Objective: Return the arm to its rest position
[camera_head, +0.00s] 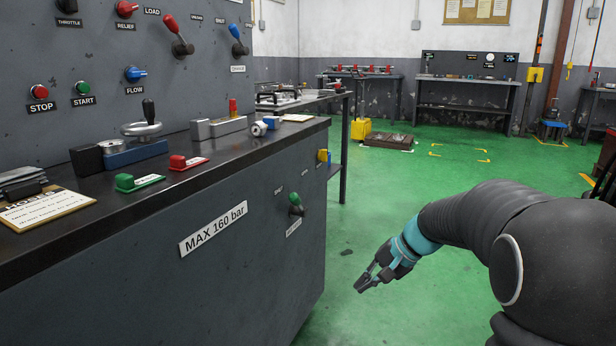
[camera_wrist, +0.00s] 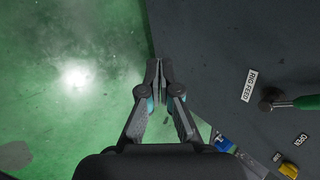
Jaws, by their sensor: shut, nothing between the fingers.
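My gripper (camera_head: 366,283) hangs at the end of my black arm over the green floor, to the right of the grey hydraulic bench (camera_head: 251,250) and below its top. In the wrist view my gripper (camera_wrist: 159,68) has its fingertips together with nothing between them. There the bench's side panel (camera_wrist: 220,45) lies to the right of the fingers, close beside or behind them. I cannot tell the exact gap.
A green-handled lever (camera_head: 296,203) sticks out of the bench's side, and also shows in the wrist view (camera_wrist: 300,102). A yellow part (camera_head: 323,156) juts out at the bench's far corner. The green floor (camera_head: 400,190) beyond my gripper is mostly open.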

